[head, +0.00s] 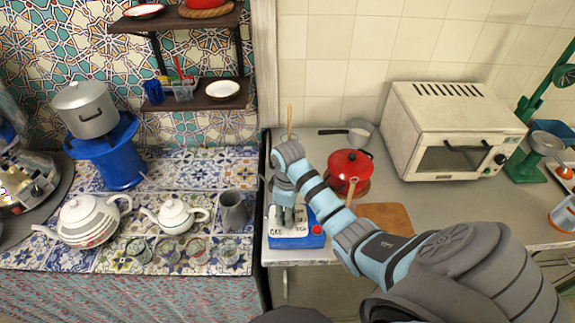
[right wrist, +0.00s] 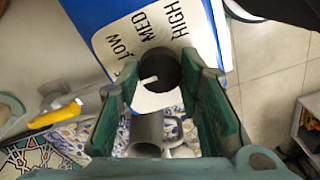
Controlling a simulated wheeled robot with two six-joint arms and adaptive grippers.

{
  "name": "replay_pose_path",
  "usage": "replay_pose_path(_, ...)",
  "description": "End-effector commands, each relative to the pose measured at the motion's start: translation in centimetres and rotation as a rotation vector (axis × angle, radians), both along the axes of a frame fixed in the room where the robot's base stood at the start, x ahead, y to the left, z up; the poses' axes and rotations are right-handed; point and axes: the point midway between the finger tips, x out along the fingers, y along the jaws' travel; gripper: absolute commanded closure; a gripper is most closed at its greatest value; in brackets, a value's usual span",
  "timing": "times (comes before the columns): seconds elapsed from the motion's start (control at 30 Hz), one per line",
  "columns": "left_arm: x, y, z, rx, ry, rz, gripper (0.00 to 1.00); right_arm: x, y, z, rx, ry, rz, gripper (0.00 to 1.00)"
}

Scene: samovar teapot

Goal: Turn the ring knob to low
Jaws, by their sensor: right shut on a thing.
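The ring knob (right wrist: 160,66) shows in the right wrist view as a dark round knob with a white pointer mark on its lower-left side. It sits on a white plate (right wrist: 106,40) marked LOW, MED and HIGH, on a blue box. My right gripper (right wrist: 161,85) has its green-padded fingers on both sides of the knob and is shut on it. The mark lies below the word LOW; the exact setting is hard to tell. In the head view, the right gripper (head: 288,219) points down over the blue box (head: 290,242) and hides the knob. My left gripper is not in view.
A red pot (head: 350,163) and a wooden board (head: 388,217) are right of the box, partly behind my right arm. A white oven (head: 452,130) stands farther right. Teapots (head: 174,215) and several glasses (head: 168,252) stand on the tiled counter at left.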

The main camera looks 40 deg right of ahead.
Motion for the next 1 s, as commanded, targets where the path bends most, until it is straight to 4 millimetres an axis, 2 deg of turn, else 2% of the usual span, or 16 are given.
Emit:
replay_pose_path(0.37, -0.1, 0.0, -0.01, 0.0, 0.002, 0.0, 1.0, 0.03, 0.02, 0.02, 0.0, -0.001, -0.087, 0.94)
replay_pose_path(1.0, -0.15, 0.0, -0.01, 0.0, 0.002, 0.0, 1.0, 0.07, 0.02, 0.04, 0.001, -0.002, -0.585, 0.94)
